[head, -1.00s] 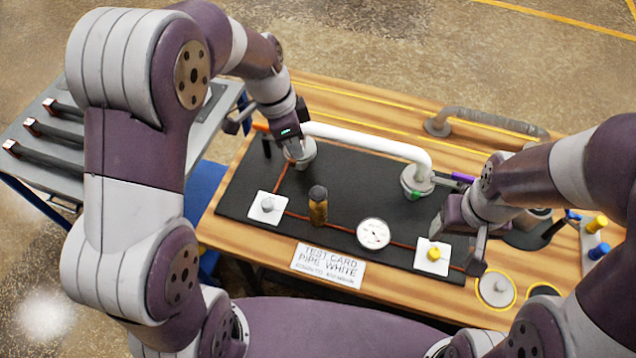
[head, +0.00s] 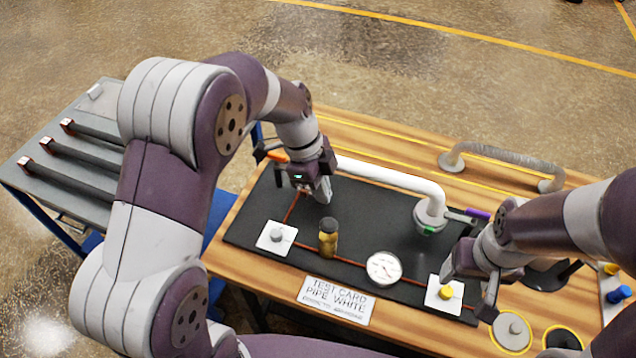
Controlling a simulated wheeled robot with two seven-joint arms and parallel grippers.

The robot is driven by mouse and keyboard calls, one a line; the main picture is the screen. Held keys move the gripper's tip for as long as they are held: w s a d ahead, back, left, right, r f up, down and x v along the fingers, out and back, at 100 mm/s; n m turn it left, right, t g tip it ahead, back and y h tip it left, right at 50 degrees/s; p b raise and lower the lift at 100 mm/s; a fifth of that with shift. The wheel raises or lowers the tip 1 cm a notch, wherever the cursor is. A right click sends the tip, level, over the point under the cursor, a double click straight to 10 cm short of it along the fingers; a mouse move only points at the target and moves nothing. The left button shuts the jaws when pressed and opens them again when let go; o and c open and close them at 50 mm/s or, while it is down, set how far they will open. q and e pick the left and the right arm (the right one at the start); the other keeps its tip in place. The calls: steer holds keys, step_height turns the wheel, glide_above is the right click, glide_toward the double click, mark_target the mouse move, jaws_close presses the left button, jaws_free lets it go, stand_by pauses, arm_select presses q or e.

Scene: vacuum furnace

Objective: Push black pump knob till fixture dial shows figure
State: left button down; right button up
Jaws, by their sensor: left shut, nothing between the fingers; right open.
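The test card (head: 335,300) reads "TEST CARD PIPE WHITE".
A white pipe (head: 385,175) runs behind the pump, its left end hidden by my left gripper. A grey knob (head: 277,235) on a white plate stands left of the pump. A grey pipe (head: 500,153) lies at the back right. A side table (head: 95,95) holds dark bars.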

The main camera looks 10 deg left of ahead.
mark_target(330, 224)
arm_select(q)
steer(key=x, duration=0.2)
steer(key=p+x, duration=0.1)
steer(key=x, duration=0.4)
steer(key=shift+a+f, duration=0.2)
steer(key=shift+a, duration=0.15)
steer(key=shift+f+p, duration=0.3)
steer(key=shift+f, duration=0.25)
steer(key=shift+f, duration=0.1)
